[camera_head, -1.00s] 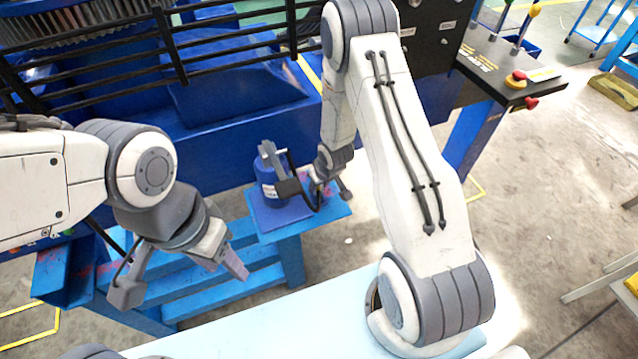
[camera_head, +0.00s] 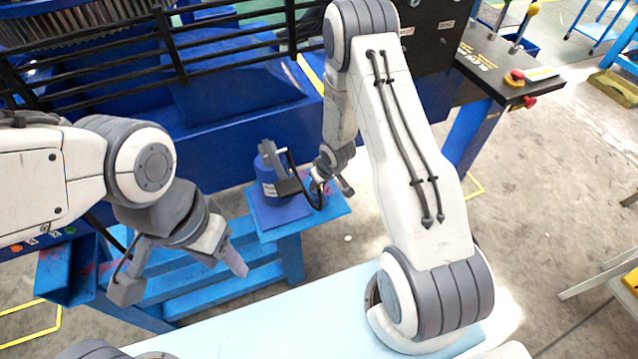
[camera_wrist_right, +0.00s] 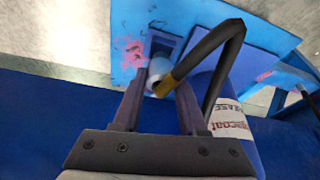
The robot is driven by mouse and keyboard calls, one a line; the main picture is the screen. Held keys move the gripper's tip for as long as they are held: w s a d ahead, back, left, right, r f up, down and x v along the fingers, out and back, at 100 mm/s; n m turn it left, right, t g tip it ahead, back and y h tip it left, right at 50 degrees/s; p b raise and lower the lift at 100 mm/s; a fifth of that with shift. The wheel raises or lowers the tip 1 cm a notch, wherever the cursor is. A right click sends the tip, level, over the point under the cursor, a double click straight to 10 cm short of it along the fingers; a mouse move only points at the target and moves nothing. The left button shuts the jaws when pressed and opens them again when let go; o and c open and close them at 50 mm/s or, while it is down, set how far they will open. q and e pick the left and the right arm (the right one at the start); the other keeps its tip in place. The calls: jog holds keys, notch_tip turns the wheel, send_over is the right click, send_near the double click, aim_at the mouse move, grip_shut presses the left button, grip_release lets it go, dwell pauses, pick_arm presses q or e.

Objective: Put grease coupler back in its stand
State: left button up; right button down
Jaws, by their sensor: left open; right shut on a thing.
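The grease coupler (camera_wrist_right: 160,74) is a pale tip with a brass collar on a black hose (camera_wrist_right: 219,55). My right gripper (camera_wrist_right: 154,92) is shut on it in the right wrist view. Just beyond the tip is a small blue recessed fitting (camera_wrist_right: 169,46), apparently the stand. I cannot tell whether the tip is in it or only above it. In the head view my right gripper (camera_head: 331,186) is over the right part of the blue table (camera_head: 325,208), and the coupler is too small to make out. My left gripper (camera_head: 182,277) is open and empty at the left.
A blue grease canister (camera_head: 268,178) with a label stands on the table, left of my right gripper; the hose arches beside it. Black rails (camera_head: 180,62) and a blue machine lie behind. A control panel (camera_head: 505,75) is at the upper right. The floor right of the table is clear.

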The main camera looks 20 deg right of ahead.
jog(key=shift+f+b, duration=1)
jog(key=shift+f, duration=0.25)
jog(key=shift+c, duration=1.9)
grip_release()
jog(key=shift+r, duration=0.1)
jog(key=shift+r, duration=0.1)
jog(key=p+v, duration=0.3)
jog(key=v, duration=0.1)
jog(key=shift+s+r, duration=0.2)
jog(key=shift+r, duration=0.15)
